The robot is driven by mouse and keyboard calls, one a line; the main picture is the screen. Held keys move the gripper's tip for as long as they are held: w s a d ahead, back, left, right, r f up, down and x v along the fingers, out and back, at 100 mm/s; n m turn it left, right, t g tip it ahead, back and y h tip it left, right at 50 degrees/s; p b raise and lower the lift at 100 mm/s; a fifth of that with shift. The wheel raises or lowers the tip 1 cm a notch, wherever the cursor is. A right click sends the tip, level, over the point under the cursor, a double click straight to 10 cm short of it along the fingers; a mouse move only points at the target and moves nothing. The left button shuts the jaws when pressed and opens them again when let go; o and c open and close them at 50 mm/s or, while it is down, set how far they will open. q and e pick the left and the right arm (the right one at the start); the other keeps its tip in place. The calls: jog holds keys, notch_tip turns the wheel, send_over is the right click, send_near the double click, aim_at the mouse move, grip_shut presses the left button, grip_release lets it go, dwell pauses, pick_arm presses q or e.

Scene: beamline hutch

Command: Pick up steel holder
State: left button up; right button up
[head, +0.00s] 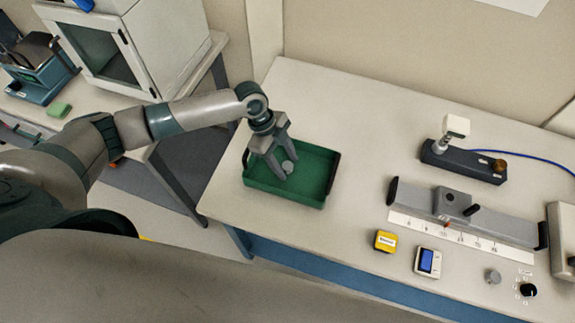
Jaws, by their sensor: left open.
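A small round grey steel holder (287,167) shows inside the green tray (318,196), towards its left half. My left gripper (286,170) points down into the tray, its fingers open. The holder shows between or just beyond the fingertips, and the fingers hide part of it. I cannot tell whether they touch it. Another small grey round piece (492,277) stands near the table's front edge at the right. My right gripper is out of view.
The bench (360,130) holds a grey rail with a scale (420,203), a dark base with a white-headed post (465,165), a yellow box (385,241) and a blue-screen meter (428,262) right of the tray. Bench space behind the tray is clear.

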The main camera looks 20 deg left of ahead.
aim_at(286, 164)
pick_arm(q)
jog(key=c, duration=1.1)
jog(key=shift+r, duration=0.1)
jog(key=shift+w+r+b, duration=0.1)
jog(key=shift+r+b, duration=0.2)
jog(key=shift+r, duration=0.2)
jog(key=shift+r+b, duration=1.4)
jog(key=shift+r, duration=3.05)
